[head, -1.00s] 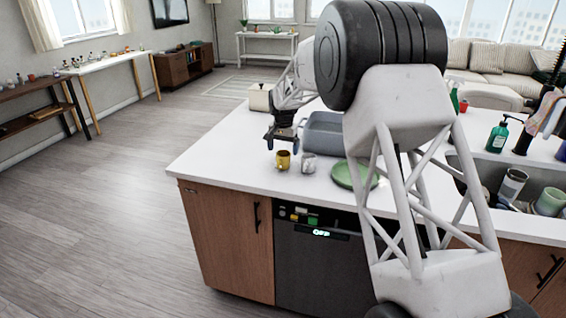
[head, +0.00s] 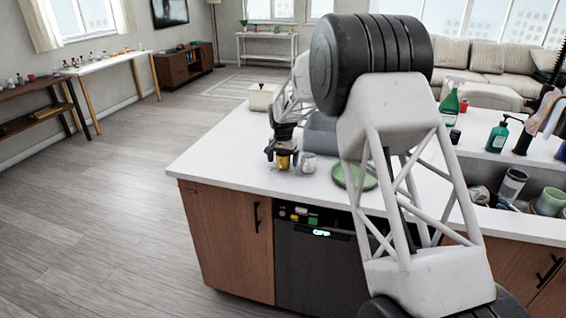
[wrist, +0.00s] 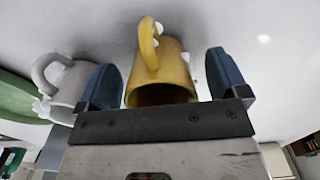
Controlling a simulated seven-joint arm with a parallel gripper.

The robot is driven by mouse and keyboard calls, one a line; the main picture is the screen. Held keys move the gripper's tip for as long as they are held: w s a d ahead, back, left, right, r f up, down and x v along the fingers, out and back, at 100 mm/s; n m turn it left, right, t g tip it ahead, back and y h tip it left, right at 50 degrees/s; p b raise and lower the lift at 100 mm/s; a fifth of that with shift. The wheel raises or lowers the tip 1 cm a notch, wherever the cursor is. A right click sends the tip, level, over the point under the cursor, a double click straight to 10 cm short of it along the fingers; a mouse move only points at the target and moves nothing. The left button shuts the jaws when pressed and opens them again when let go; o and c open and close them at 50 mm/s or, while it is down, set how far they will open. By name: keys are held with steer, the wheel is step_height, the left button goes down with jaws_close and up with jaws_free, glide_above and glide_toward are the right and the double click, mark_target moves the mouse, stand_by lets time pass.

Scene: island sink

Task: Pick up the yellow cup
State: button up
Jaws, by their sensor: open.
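The yellow cup (head: 283,161) stands on the white island counter near its left end. It also shows in the wrist view (wrist: 174,72), with its handle toward the top of the picture. My gripper (head: 282,154) is open at the cup. In the wrist view its two blue fingers (wrist: 162,78) lie on either side of the cup, with a gap visible at the right finger. Whether the left finger touches the cup is hard to tell. In the head view the gripper covers part of the cup.
A grey-white cup (head: 307,163) stands close to the right of the yellow cup, and in the wrist view (wrist: 68,82) it is right beside the left finger. A green plate (head: 352,176) lies further right. A grey tray (head: 320,136) and a cream pot (head: 262,97) stand behind.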

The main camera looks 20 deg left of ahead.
stand_by(0.3)
steer(key=c, duration=1)
steer(key=shift+r, duration=0.1)
steer(key=shift+r, duration=1.7)
steer(key=s+d, duration=0.2)
steer(key=s, duration=0.2)
steer(key=s+d+r, duration=0.1)
steer(key=s+d, duration=0.2)
steer(key=s, duration=0.2)
steer(key=s+d, duration=0.2)
steer(key=s, duration=0.3)
steer(key=shift+s+d+r, duration=0.1)
steer(key=shift+d+r, duration=0.1)
